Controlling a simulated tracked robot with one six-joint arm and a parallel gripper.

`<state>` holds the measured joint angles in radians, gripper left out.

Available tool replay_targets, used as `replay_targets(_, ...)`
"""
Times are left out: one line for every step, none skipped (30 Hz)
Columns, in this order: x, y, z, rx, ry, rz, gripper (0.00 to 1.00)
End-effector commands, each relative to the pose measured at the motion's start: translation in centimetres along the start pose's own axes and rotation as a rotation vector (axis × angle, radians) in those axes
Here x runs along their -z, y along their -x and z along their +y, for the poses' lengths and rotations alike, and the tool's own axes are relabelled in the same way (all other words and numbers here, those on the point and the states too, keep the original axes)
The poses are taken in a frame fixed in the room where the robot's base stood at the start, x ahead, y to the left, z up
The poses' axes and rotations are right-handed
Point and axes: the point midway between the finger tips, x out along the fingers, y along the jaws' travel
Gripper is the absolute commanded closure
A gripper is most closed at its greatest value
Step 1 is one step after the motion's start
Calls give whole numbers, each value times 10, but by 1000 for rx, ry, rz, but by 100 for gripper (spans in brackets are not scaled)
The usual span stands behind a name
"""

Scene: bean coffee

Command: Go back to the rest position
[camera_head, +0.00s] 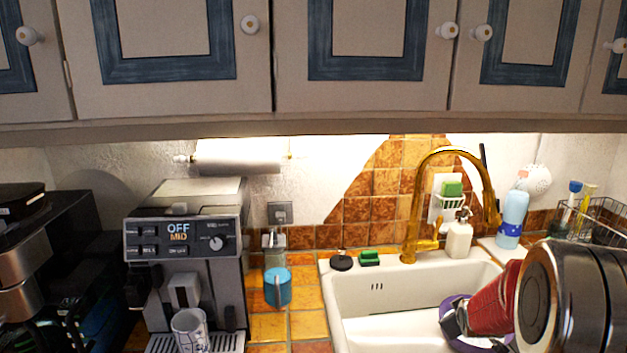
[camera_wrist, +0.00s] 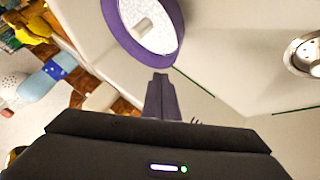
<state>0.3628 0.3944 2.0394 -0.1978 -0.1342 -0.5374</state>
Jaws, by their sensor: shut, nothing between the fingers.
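My gripper (camera_wrist: 160,88) is shut, with its dark fingertips together and nothing between them in the wrist view. It is over the white sink (camera_head: 350,293), close to a purple-rimmed bowl (camera_wrist: 176,22). I cannot tell whether the fingertips touch the bowl. The bowl has a white inside with a small pale cylindrical thing in it. In the head view, only part of the bowl's purple rim shows low in the sink, and my arm at the lower right hides much of that area.
A coffee machine (camera_head: 177,213) reading "OFF MID" stands left, with a patterned cup (camera_head: 188,328) under its spout. A blue mug (camera_head: 284,291) is on the tiled counter. The gold faucet (camera_head: 413,212), soap bottle (camera_head: 459,240), blue bottle (camera_head: 513,212) and wire rack (camera_head: 597,213) are behind the sink.

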Motion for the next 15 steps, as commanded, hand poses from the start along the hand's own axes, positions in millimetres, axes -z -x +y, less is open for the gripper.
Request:
replay_targets(-2,14,-7,21,-34,-31,100)
replay_targets(-5,22,-12,34,-58,-53,100)
replay_targets(-9,32,-18,51,-88,-82,100)
replay_targets(-12,40,-23,64,-109,-104,100)
replay_targets(-14,48,-27,76,-130,-123,100)
replay_targets(-16,59,-33,90,-156,-147,100)
replay_targets(-19,67,-38,101,-177,-167,100)
replay_targets(-22,76,-42,109,-196,-186,100)
replay_targets(-24,87,-48,122,-220,-209,100)
replay_targets(-26,95,-53,131,-236,-227,100)
replay_targets(-28,103,-57,139,-253,-243,100)
replay_targets(-30,114,-62,149,-273,-265,100)
replay_targets(-33,123,-67,157,-290,-281,100)
replay_targets(-34,131,-71,164,-305,-296,100)
replay_targets(-36,142,-77,173,-324,-315,100)
